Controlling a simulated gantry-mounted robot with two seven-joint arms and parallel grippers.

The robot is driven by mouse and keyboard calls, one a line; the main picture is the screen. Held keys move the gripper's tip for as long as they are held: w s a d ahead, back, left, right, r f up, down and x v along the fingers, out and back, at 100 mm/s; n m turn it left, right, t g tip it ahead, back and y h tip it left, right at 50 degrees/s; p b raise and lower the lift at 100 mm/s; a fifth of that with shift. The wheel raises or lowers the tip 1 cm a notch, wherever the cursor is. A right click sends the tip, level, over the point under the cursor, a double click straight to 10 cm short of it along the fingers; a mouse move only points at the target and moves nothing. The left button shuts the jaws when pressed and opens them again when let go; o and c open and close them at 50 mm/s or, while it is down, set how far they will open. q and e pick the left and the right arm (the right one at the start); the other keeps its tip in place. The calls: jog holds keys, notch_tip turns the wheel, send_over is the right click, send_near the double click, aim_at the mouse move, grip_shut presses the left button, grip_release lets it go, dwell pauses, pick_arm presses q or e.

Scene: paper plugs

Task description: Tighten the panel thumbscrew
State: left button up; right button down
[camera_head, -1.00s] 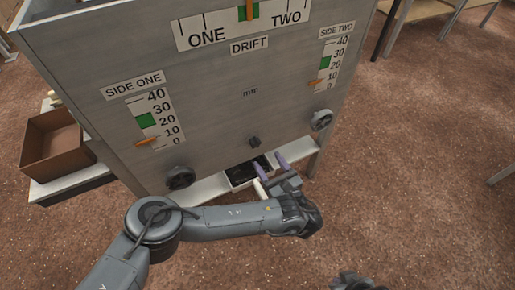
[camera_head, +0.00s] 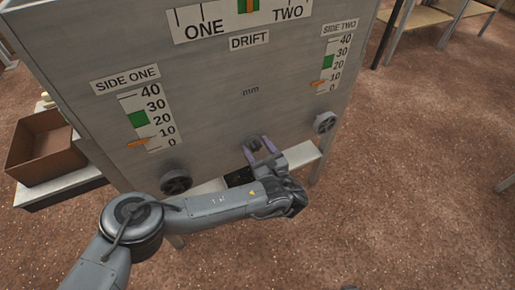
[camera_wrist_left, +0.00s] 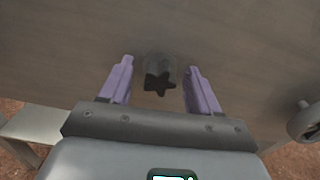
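The panel thumbscrew is a small dark star-shaped knob (camera_wrist_left: 160,78) on the lower middle of the grey panel. In the head view the thumbscrew (camera_head: 253,143) shows just at my fingertips. My left gripper (camera_head: 257,146) is open, with its two purple fingers pointing at the panel. In the left wrist view the left gripper (camera_wrist_left: 158,82) has one finger on each side of the thumbscrew, with a gap on both sides. The fingers do not appear to touch it. My right gripper is not in view.
A round dark handwheel (camera_head: 175,179) is at the panel's lower left and another handwheel (camera_head: 325,123) at its lower right. The panel (camera_head: 215,110) carries side and drift scales. A white shelf (camera_head: 303,155) lies below, and a brown box (camera_head: 45,146) stands left.

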pick_arm(q)
jog(key=c, duration=0.9)
jog(key=shift+r+m+p, duration=0.25)
jog(key=shift+m+p, duration=0.15)
jog(key=shift+p, duration=0.25)
jog(key=shift+c, duration=0.2)
jog(key=shift+d+f, duration=0.1)
jog(key=shift+f, duration=0.1)
jog(key=o, duration=0.8)
jog(key=shift+o, duration=1.2)
jog(key=shift+s, duration=0.1)
jog(key=p+v, duration=0.5)
jog(key=v, duration=0.5)
jog(key=shift+s+p, duration=0.25)
jog(key=shift+p, duration=0.1)
